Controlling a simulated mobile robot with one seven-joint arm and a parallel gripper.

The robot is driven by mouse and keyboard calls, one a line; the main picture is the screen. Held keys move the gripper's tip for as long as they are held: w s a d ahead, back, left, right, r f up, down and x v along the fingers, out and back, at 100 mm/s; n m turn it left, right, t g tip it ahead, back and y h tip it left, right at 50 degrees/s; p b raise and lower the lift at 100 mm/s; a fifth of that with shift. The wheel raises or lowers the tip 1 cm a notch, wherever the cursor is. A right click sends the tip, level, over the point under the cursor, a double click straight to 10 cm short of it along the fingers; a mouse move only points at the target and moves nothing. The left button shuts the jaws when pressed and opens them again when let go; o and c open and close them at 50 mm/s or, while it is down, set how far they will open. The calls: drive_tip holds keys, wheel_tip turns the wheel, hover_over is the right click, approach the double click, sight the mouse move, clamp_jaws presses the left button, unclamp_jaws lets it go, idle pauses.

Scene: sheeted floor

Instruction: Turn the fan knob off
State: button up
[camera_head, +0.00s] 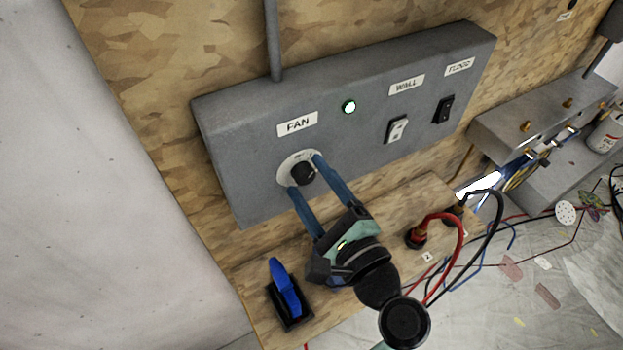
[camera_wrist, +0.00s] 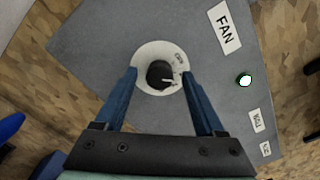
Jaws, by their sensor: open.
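The fan knob (camera_head: 303,173) is a black round knob on a pale dial plate, below the FAN label (camera_head: 297,124) on a grey control box (camera_head: 240,120). In the wrist view the knob (camera_wrist: 160,75) shows a white pointer mark toward the right of the picture. The small print on the dial is too blurred to read fully. My gripper (camera_head: 303,173) has two blue fingers, open, one on either side of the knob. In the wrist view my gripper (camera_wrist: 159,73) has its fingertips at the dial's edges, apart from the knob.
A lit green-white lamp (camera_head: 349,107), a WALL switch (camera_head: 397,129) and a black switch (camera_head: 444,109) sit right of the knob. Below is a wooden ledge with a blue lever (camera_head: 285,287) and red and black cables (camera_head: 459,240). A grey conduit (camera_head: 273,40) rises above the box.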

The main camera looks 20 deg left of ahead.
clamp_jaws()
idle(0.3)
drive_tip(key=shift+f+n+b, duration=0.1)
drive_tip(key=shift+n+b, duration=0.3)
drive_tip(key=n+b, duration=0.3)
drive_tip(key=shift+f, duration=0.15)
drive_tip(key=shift+n+b, duration=1.65)
drive_tip(key=shift+n, duration=0.45)
drive_tip(key=shift+r, duration=0.2)
unclamp_jaws()
